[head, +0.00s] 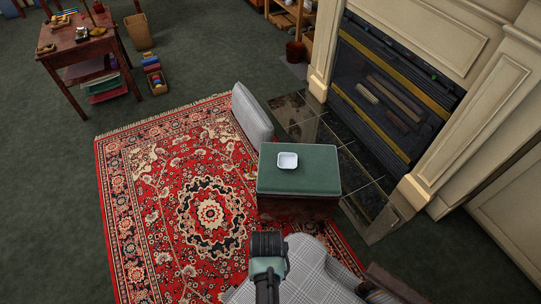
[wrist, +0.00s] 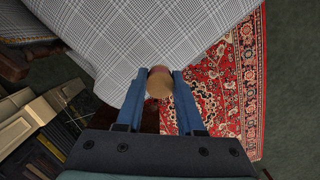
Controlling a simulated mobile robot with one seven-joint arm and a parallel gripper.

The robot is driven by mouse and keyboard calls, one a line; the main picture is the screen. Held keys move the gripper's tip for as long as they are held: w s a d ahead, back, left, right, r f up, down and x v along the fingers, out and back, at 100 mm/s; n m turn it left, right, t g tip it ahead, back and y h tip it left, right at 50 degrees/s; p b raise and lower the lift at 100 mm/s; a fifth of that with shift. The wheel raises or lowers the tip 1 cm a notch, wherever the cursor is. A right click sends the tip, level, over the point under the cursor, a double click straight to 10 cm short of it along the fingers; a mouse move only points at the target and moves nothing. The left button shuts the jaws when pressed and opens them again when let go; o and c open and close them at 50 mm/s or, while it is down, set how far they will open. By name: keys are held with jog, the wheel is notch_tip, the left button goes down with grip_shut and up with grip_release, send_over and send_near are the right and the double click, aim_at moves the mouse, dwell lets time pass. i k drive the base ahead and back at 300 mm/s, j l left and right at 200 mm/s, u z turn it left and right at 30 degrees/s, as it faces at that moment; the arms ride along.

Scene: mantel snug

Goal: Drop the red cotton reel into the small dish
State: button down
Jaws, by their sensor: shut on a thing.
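The small dish (head: 288,160) is white and squarish and stands on the green top of a box-like stool (head: 315,181) in the head view. It looks empty. My gripper (wrist: 159,80) is shut on the red cotton reel (wrist: 159,83) in the wrist view. The reel shows a tan end and a little red, between the two blue fingers. In the head view my gripper (head: 267,246) is nearer to me than the stool, over the grey checked armchair; its fingers and the reel are hidden there. The dish cannot be made out in the wrist view.
The checked armchair (head: 305,262) is just in front of the stool. A fireplace (head: 395,85) stands on the right. A wooden table (head: 75,42) is far left.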

aim_at(292, 163)
jog(key=i+j+u, duration=0.2)
jog(key=i+u, duration=0.2)
jog(key=i+j+u, duration=0.15)
jog(key=i+u, duration=0.7)
jog(key=i+z, duration=0.4)
jog(key=i, duration=0.15)
jog(key=i+j+z, duration=0.25)
jog(key=i+z, duration=0.15)
jog(key=i, duration=0.15)
jog(key=i+z, duration=0.2)
jog(key=z, duration=0.3)
jog(key=i+z, duration=0.2)
jog(key=z, duration=0.3)
jog(key=i+z, duration=0.15)
jog(key=z, duration=0.35)
jog(key=i+z, duration=0.2)
jog(key=z, duration=0.2)
jog(key=i+l+z, duration=0.1)
jog(key=z, duration=0.3)
jog(key=i+j+z, duration=0.1)
jog(key=i+z, duration=0.25)
